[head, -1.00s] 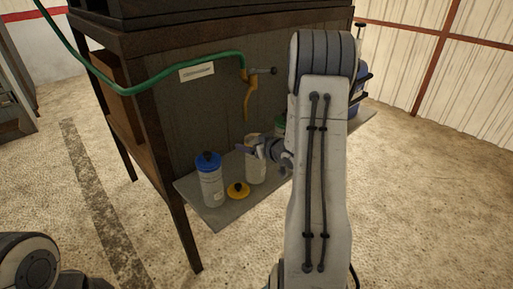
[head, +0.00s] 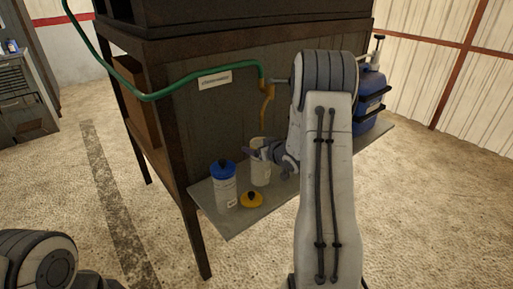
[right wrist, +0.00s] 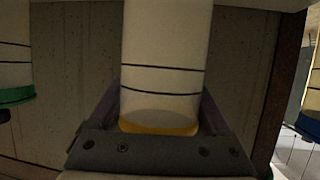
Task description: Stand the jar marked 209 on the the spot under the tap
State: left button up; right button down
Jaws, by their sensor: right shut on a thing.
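A pale jar (head: 260,174) without a visible lid is over the grey shelf (head: 226,224), below the spout of the brass tap (head: 268,91). I cannot tell whether its base touches the shelf. My right gripper (head: 262,152) is shut on this jar near its top. In the right wrist view the jar (right wrist: 165,65) sits between the fingers, with dark rings and a yellow band at the bottom of the picture. A white jar with a blue lid (head: 224,187) stands to the left. No number is legible. The spot under the tap is not distinguishable. My left gripper is out of view.
A yellow lid (head: 251,199) lies on the shelf in front of the jars. A green-lidded jar (right wrist: 15,75) shows in the right wrist view. A blue jug (head: 371,100) stands at the shelf's right end. A green hose (head: 160,95) runs to the tap.

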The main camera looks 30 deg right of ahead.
jog(key=shift+f+b, duration=0.4)
jog(key=shift+f, duration=0.2)
grip_release()
jog(key=v, duration=1)
jog(key=shift+s+p, duration=0.25)
jog(key=shift+p, duration=0.1)
jog(key=x, duration=1)
jog(key=shift+w+b, duration=0.25)
jog(key=shift+b, duration=0.1)
jog(key=shift+r, duration=0.1)
